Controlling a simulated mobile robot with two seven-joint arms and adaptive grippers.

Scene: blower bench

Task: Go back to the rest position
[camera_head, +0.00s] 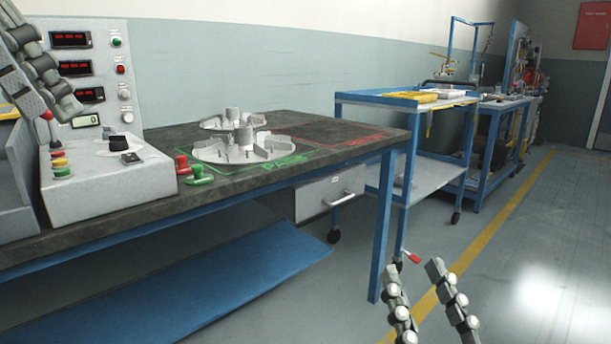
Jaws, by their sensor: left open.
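My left gripper (58,108) is at the upper left, in front of the control panel. Its fingers point down and to the right, apart and with nothing between them; the rest of that arm is outside the picture. My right gripper (411,270) is at the bottom, right of the bench, over the floor.
The control box (105,180) with buttons stands at the bench's left, near my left gripper. Red (182,164) and green (199,175) small items lie beside it. A red-outlined area (335,132) is empty. A blue cart (400,99) stands behind; floor at right is clear.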

